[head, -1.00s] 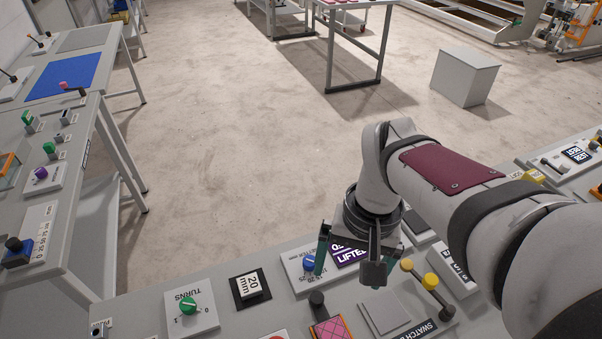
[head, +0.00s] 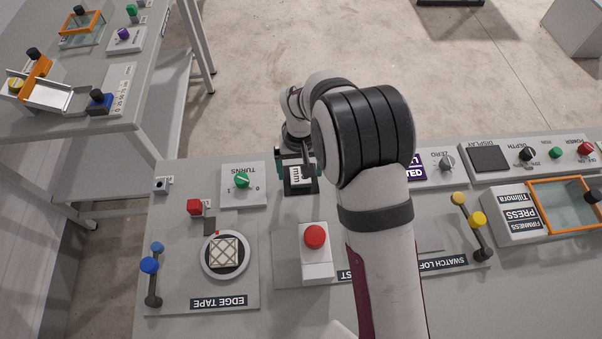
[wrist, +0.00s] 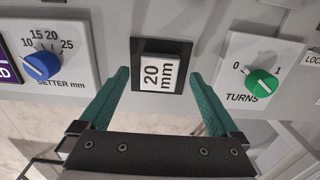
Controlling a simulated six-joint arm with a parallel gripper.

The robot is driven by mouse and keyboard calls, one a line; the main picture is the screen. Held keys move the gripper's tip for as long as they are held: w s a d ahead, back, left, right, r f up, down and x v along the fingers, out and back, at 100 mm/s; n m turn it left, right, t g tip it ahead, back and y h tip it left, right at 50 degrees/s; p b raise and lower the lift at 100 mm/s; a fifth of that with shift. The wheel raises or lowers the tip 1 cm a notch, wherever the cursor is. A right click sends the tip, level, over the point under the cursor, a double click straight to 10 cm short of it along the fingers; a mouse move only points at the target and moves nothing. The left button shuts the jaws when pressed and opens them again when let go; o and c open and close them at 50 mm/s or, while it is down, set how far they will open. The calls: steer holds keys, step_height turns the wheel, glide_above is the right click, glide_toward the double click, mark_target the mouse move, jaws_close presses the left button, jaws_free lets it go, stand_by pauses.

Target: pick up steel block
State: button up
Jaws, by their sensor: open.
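The steel block (wrist: 159,74) carries a white face marked "20 mm" and sits on a black square pad (wrist: 182,48) on the grey bench. In the head view the block (head: 296,175) is partly covered by my gripper (head: 296,168). In the wrist view my gripper (wrist: 159,80) is open, with its two green fingers on either side of the block. Gaps show between the fingers and the block, and nothing is held. The height of the fingertips above the bench is hard to judge.
The green TURNS knob (wrist: 262,83) is right of the block and the blue setter knob (wrist: 41,66) left of it in the wrist view.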

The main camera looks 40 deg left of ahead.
steer(key=shift+f, duration=0.85)
jaws_close()
